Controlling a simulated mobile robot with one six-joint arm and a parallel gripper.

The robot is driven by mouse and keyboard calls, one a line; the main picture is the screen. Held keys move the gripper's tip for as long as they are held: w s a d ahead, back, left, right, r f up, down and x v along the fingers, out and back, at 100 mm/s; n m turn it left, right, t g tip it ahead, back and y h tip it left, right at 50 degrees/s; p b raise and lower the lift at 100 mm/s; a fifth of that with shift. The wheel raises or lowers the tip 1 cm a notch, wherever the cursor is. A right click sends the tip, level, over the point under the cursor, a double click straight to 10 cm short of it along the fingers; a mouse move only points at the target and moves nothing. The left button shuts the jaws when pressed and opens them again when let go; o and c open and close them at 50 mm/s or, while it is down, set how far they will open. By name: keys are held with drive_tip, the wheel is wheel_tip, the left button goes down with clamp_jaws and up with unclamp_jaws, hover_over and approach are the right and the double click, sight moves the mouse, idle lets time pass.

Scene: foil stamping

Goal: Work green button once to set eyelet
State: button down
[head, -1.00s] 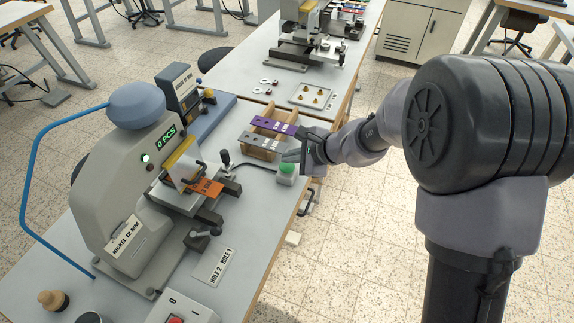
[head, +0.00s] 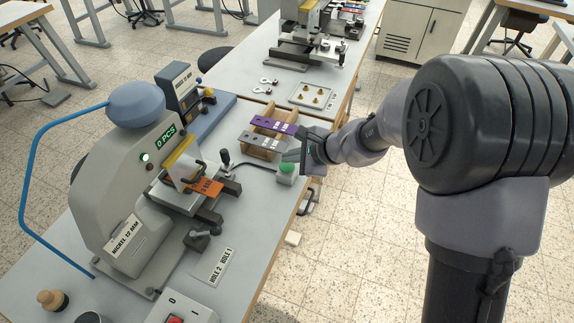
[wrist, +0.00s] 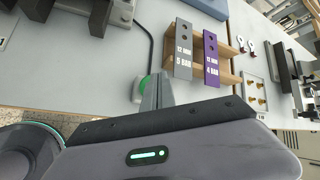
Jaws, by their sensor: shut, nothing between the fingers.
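The green button (head: 287,168) sits on a small pale box near the right edge of the bench. In the wrist view the green button (wrist: 145,85) is partly hidden behind my fingers. My gripper (head: 291,156) is shut and empty, with its fingertips just above or at the button; I cannot tell whether they touch it. The eyeleting machine (head: 122,190) stands to the left, with a lit green display reading "0 PCS". An orange strip (head: 207,188) lies under its clear guard (head: 183,168).
A wooden rack (head: 262,146) holds a grey strip (head: 260,140) and a purple strip (head: 274,125) just behind the button. A "HOLE 1 / HOLE 2" plate (head: 221,267) lies in front. A switch box (head: 183,312) with a red button stands at the near edge.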

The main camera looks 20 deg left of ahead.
sight(290, 167)
drive_tip(key=shift+f+b, duration=0.4)
drive_tip(key=shift+f+b, duration=0.6)
drive_tip(key=shift+b, duration=0.1)
idle(0.6)
idle(0.4)
drive_tip(key=shift+r+p, duration=0.8)
drive_tip(key=shift+r, duration=0.25)
drive_tip(key=shift+r+p, duration=1.9)
drive_tip(key=shift+r, duration=0.6)
